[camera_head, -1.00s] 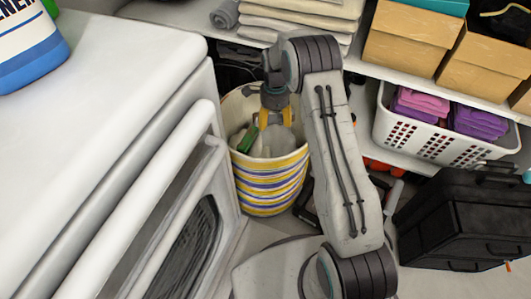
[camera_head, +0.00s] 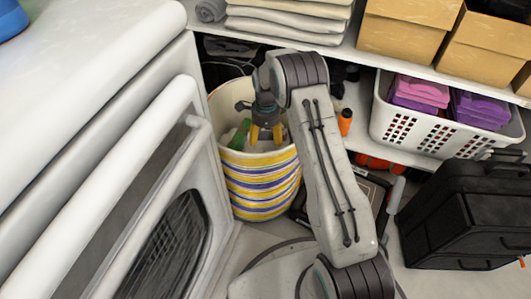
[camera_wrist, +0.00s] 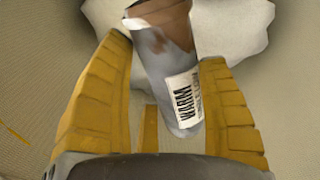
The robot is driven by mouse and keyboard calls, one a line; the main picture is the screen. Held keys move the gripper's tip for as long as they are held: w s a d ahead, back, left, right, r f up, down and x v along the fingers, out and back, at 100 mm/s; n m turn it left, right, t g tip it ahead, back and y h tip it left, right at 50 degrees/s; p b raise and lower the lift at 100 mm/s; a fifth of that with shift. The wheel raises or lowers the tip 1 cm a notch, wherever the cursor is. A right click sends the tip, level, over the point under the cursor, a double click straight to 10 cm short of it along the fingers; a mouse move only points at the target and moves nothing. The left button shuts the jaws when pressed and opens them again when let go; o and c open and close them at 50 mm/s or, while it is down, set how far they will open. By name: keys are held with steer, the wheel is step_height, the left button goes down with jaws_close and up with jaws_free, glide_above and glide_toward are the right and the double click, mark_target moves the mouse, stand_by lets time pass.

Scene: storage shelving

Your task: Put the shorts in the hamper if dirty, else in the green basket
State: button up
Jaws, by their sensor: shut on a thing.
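A striped hamper (camera_head: 262,190), white with yellow and blue-purple bands, stands on the floor beside the white appliance in the head view. My gripper (camera_head: 265,134) points down inside its mouth, below the rim. In the wrist view my gripper (camera_wrist: 165,60) has its yellow fingers on both sides of a grey item (camera_wrist: 160,70). The item has brown patches and a white label reading "WARM". It looks like rolled cloth, but I cannot tell its full shape or be sure it is the shorts. Whitish material (camera_wrist: 235,25) lies beneath it. No green basket shows.
A white appliance (camera_head: 150,60) fills the left side. A white perforated basket (camera_head: 430,135) with pink and purple cloth is on the right shelf. A black case (camera_head: 465,220) stands at the right. A green thing (camera_head: 240,134) is inside the hamper.

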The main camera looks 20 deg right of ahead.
mark_target(266, 150)
steer(key=shift+f+b, duration=0.55)
steer(key=shift+f, duration=0.15)
steer(key=shift+f, duration=0.1)
steer(key=shift+f+b, duration=1.1)
steer(key=shift+f, duration=1.2)
steer(key=shift+f, duration=0.15)
steer(key=shift+f+b, duration=0.3)
steer(key=shift+f, duration=0.05)
steer(key=shift+f, duration=0.1)
steer(key=o, duration=1.2)
